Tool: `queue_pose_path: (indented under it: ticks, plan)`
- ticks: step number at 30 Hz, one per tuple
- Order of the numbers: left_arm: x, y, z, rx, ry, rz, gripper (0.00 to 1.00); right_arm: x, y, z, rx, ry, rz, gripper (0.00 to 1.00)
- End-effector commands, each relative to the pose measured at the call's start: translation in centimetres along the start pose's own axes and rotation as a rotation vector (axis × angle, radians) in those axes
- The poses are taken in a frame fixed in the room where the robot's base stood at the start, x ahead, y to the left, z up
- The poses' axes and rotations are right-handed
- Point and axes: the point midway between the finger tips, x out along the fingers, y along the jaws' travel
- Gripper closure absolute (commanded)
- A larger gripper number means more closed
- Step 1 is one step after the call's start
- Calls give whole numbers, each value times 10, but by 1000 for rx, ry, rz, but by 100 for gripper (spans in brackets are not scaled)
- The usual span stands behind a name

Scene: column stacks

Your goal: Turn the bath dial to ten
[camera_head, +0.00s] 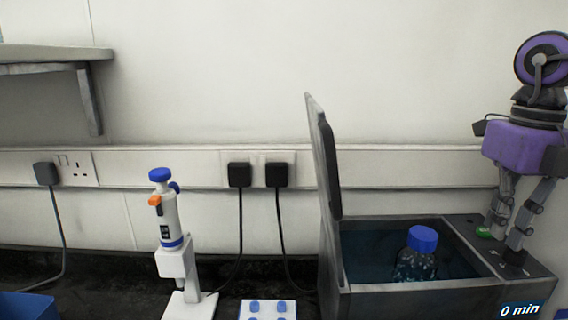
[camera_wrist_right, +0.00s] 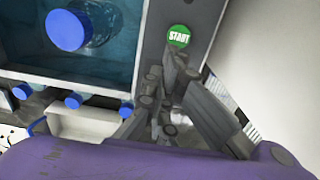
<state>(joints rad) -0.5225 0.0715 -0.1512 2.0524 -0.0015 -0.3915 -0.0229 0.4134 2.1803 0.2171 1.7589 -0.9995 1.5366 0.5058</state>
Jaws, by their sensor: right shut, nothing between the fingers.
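The water bath (camera_head: 420,300) is a dark grey box with its lid (camera_head: 325,160) standing open at the left. Its display (camera_head: 520,309) reads "0 min". A green START button (camera_head: 484,232) is on its right-hand panel, and it also shows in the wrist view (camera_wrist_right: 179,36). I cannot clearly make out the dial; a dark shape on the panel is partly covered by my fingers. My right gripper (camera_head: 505,236) is shut and empty, pointing down over this panel. In the wrist view its fingers (camera_wrist_right: 165,85) are close to the START button. My left gripper is out of view.
A blue-capped bottle (camera_head: 422,240) stands in the bath water. To the left are a pipette on a stand (camera_head: 170,230), a white rack with blue caps (camera_head: 268,310) and a blue container (camera_head: 27,306). Cabled plugs (camera_head: 239,175) are on the back wall.

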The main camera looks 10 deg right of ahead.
Motion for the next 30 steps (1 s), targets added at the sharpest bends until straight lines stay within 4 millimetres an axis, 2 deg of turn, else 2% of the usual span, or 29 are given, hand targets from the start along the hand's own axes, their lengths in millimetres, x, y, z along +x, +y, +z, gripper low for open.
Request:
queue_pose_path:
  ticks: [18,30]
  plan:
    - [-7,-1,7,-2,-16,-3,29,2,-2,-3,1,6,-1,100]
    - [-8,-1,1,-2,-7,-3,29,2,-3,-5,1,6,-1,100]
